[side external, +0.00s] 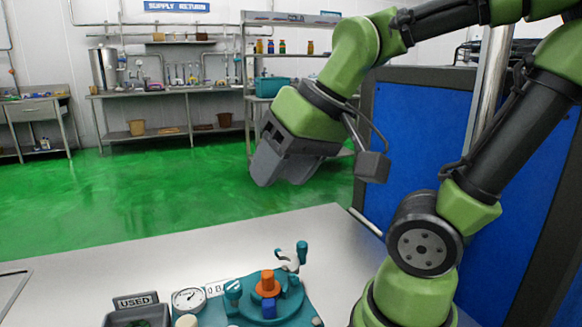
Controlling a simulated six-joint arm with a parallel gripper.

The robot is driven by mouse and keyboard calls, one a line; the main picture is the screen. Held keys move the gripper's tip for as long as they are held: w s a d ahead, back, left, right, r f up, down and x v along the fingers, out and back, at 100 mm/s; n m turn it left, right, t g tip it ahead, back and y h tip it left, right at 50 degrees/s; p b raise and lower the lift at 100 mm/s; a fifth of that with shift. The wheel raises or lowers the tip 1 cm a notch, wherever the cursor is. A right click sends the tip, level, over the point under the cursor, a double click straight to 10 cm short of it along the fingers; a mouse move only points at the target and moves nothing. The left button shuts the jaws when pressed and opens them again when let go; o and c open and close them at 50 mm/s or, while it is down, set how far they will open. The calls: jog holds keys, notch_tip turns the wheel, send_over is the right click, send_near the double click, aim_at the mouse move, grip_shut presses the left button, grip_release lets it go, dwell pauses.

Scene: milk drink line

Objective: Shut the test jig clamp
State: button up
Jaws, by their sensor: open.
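The test jig (282,308) is a teal fixture with a round plate at the bottom of the side view, near the table's front. An orange stepped piece (267,284) and a small blue block (269,307) are on it. At its back right is a clamp (290,262) with a pale metal arm and a teal handle (302,250) standing upright. The clamp arm appears raised, away from the orange piece. My gripper (280,178) is open and empty, high above and behind the jig, its dark fingers pointing down. The jig's lower edge is cut off by the frame.
A round dial gauge (188,300) and a teal-topped knob (233,291) stand left of the orange piece. A dark bin with a "USED" sign (136,301) is farther left. The steel table (130,257) is clear behind them. A blue panel (415,115) stands behind my arm.

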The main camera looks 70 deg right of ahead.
jog(key=shift+s+a+r+t+y, duration=0.15)
jog(key=shift+s+a+y, duration=0.05)
jog(key=shift+s+a, duration=0.25)
jog(key=shift+s+a+r+t+y, duration=0.15)
jog(key=shift+s+a+y, duration=0.05)
jog(key=shift+s+a, duration=0.25)
jog(key=m+g+h, duration=0.2)
jog(key=m+g, duration=0.1)
jog(key=g, duration=0.4)
send_near(302, 243)
jog(key=shift+a+f, duration=0.1)
jog(key=shift+s+d+f, duration=0.15)
jog(key=shift+d+f, duration=0.05)
jog(key=shift+f, duration=0.45)
notch_tip(302, 243, down, 9)
jog(key=shift+f, duration=0.1)
grip_shut()
